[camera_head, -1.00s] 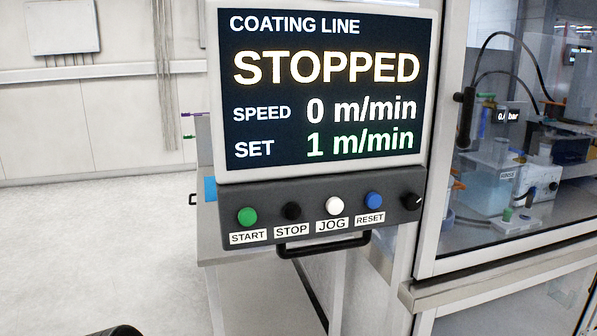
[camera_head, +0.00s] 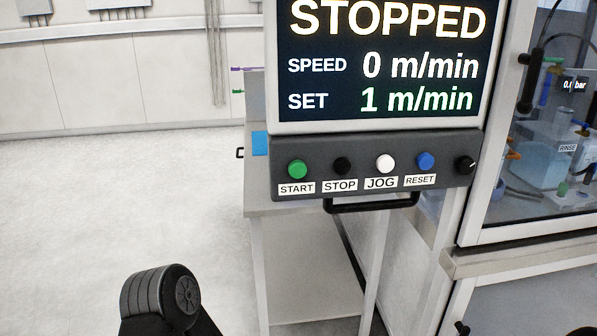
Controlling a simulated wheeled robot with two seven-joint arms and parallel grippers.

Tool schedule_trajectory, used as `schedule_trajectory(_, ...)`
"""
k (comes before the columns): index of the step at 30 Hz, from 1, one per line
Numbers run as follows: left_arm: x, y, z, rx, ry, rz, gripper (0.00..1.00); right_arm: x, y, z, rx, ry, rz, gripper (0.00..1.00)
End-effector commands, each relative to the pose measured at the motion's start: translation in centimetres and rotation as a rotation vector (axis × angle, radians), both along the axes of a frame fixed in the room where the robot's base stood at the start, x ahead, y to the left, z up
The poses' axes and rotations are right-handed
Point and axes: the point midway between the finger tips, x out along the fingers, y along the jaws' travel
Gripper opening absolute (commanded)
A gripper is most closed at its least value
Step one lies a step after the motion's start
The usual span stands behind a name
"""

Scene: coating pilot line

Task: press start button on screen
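The green start button (camera_head: 297,168) sits at the left end of a dark grey button strip (camera_head: 450,185), above a label reading START. The strip is below the coating line screen (camera_head: 330,118), which reads STOPPED, speed 0 m/min and set 1 m/min. The top of the screen is cut off by the frame. A black ribbed round part, apparently of my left arm, rises at the bottom left, well below and left of the start button in the picture. No gripper fingers show, and nothing touches the buttons.
Beside the start button are the black stop button (camera_head: 342,166), white jog button (camera_head: 385,163), blue reset button (camera_head: 426,160) and a black knob (camera_head: 464,165). A black handle (camera_head: 372,206) juts out below. A glass-fronted cabinet (camera_head: 530,238) stands at the right. Open floor lies left.

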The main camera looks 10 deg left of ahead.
Motion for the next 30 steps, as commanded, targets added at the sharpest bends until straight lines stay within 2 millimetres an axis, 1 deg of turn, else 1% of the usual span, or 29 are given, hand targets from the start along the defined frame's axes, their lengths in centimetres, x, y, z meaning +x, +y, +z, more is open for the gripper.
schedule_trajectory(1, 0.0, 0.0, 0.0, 0.0, 0.0, 0.0, 0.53, 0.0, 0.0, 0.0, 0.0, 0.0, 0.0, 0.56)
schedule_trajectory(2, 0.0, 0.0, 0.0, 0.0, 0.0, 0.0, 0.51, 0.0, 0.0, 0.0, 0.0, 0.0, 0.0, 0.56)
schedule_trajectory(20, 0.0, 0.0, 0.0, 0.0, 0.0, 0.0, 0.02, 0.0, 0.0, 0.0, 0.0, 0.0, 0.0, 0.56)
schedule_trajectory(21, 0.0, 0.0, 0.0, 0.0, 0.0, 0.0, 0.0, 0.0, 0.0, 0.0, 0.0, 0.0, 0.0, 0.56)
schedule_trajectory(30, 0.0, 0.0, 0.0, 0.0, 0.0, 0.0, 0.0, 0.0, 0.0, 0.0, 0.0, 0.0, 0.0, 0.56)
